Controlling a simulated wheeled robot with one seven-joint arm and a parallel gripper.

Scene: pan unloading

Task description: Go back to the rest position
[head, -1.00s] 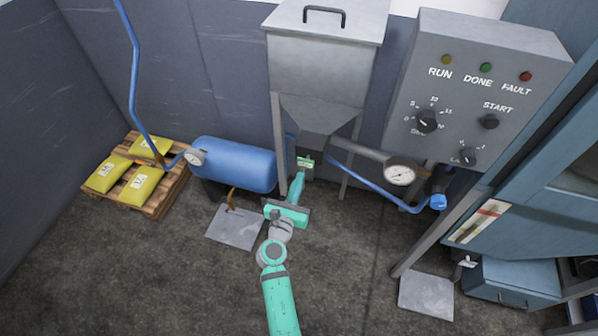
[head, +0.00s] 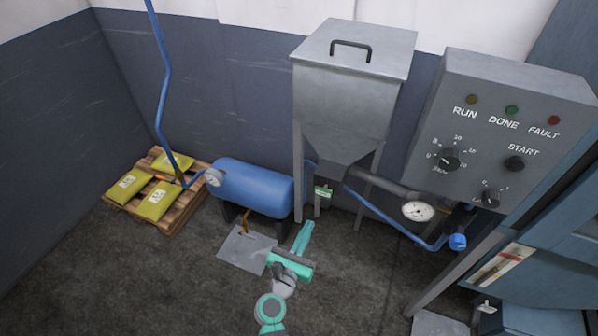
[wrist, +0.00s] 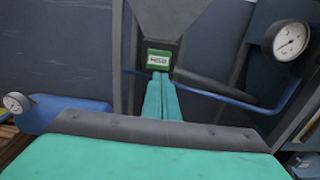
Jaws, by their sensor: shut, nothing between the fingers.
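My gripper (head: 304,233) is a teal two-finger gripper, shut and empty, low in the middle of the head view. Its fingers point up the picture toward the grey hopper (head: 345,105). In the wrist view the shut fingers (wrist: 161,86) lie side by side. Just beyond their tips is a small green-and-white label (wrist: 159,60) under the hopper's cone. In the head view the label (head: 323,193) sits above and to the right of the fingertips, with a visible gap between them.
A blue tank (head: 255,187) stands left of the hopper, and a pallet (head: 190,205) with yellow bags is farther left. A control box (head: 510,140) with knobs is at right. A blue pipe (head: 400,228) and a gauge (head: 418,211) lie between. The floor at lower left is clear.

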